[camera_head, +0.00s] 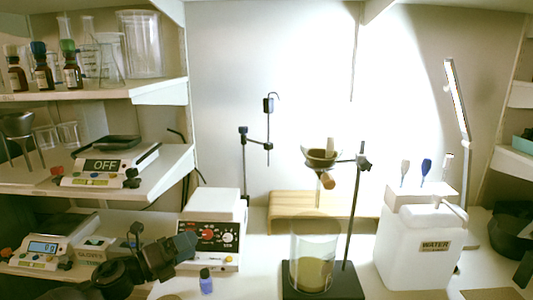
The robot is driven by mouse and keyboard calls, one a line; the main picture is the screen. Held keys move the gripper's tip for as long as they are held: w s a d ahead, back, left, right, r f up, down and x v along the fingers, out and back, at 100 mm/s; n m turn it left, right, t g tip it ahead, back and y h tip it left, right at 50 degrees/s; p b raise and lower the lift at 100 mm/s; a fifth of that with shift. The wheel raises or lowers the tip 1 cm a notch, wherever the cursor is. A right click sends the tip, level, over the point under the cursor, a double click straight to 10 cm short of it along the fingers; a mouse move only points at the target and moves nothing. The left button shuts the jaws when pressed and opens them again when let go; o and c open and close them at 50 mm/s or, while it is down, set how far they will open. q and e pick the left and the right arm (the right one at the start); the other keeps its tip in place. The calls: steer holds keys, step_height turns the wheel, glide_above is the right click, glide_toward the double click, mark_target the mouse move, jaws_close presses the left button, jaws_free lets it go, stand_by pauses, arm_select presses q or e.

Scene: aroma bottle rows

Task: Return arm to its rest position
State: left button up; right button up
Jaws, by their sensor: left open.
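My left arm comes in at the lower left, and its dark gripper (184,247) is in front of the white control box (212,232). The gripper is open, and I see nothing held in it. A small blue bottle (206,284) stands on the table below and to the right of the gripper, apart from it. My right gripper is not in view.
A glass beaker (314,262) stands on a dark stand base (345,284) at centre. A white water container (415,250) is on the right.

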arm_select(q)
steer(key=s+a+f+n+y+p, duration=0.1)
steer(key=s+a+f+n+y, duration=0.2)
steer(key=s+n, duration=0.8)
steer(key=s+a+f+n+y+p, duration=0.1)
steer(key=s+a+f+n+y, duration=0.1)
steer(key=s+f+n+y, duration=0.5)
steer(key=s+a+f+n+y+p, duration=0.1)
steer(key=s+a+f+n+y, duration=0.2)
steer(key=s+f+n, duration=0.9)
steer(key=s+n+y, duration=0.1)
steer(key=s+n, duration=0.2)
steer(key=s, duration=0.3)
steer(key=shift+s+a+n+g+y+p, duration=0.25)
steer(key=shift+a+n+g+y+p, duration=0.05)
steer(key=shift+a+y+p, duration=0.1)
steer(key=shift+d, duration=0.1)
